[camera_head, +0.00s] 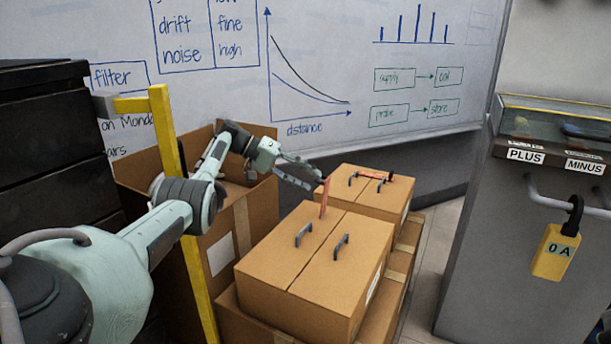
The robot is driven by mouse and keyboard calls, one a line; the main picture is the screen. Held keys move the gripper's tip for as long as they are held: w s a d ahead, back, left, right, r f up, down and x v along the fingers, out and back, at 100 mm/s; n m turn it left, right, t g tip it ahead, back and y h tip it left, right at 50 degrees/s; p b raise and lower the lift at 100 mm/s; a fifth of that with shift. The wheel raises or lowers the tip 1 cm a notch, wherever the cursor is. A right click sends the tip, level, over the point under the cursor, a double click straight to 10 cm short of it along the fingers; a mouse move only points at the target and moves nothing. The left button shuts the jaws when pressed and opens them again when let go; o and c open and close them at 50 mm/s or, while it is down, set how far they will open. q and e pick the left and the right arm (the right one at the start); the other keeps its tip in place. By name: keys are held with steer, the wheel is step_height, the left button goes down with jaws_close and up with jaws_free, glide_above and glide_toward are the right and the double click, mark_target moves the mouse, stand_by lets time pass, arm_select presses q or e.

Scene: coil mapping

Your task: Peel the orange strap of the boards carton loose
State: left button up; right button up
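Two brown cartons stand side by side, each with two dark handles on its lid flaps. The near carton (279,255) has an orange strap (324,199) standing up from the far end of its lid, its top at my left gripper (321,181). The gripper reaches in over the far edge of this carton, and its fingers look closed on the strap's upper end. The strap's lower end is at or just behind the lid's far edge. The far carton (388,198) has another orange strap (372,174) lying flat across its lid. I cannot read which carton is the boards one. My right gripper is out of view.
The cartons rest on larger boxes (400,262). A tall open box (262,212) and a yellow post (198,277) stand to the left, close to my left arm. A grey cabinet (470,250) with a yellow padlock (554,254) stands right, beyond a strip of clear floor.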

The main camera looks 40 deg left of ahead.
arm_select(q)
steer(key=shift+s+d+f, duration=0.1)
steer(key=shift+s+f, duration=0.15)
steer(key=shift+f, duration=0.3)
step_height(320, 180, up, 11)
steer(key=shift+w, duration=0.25)
stand_by(0.4)
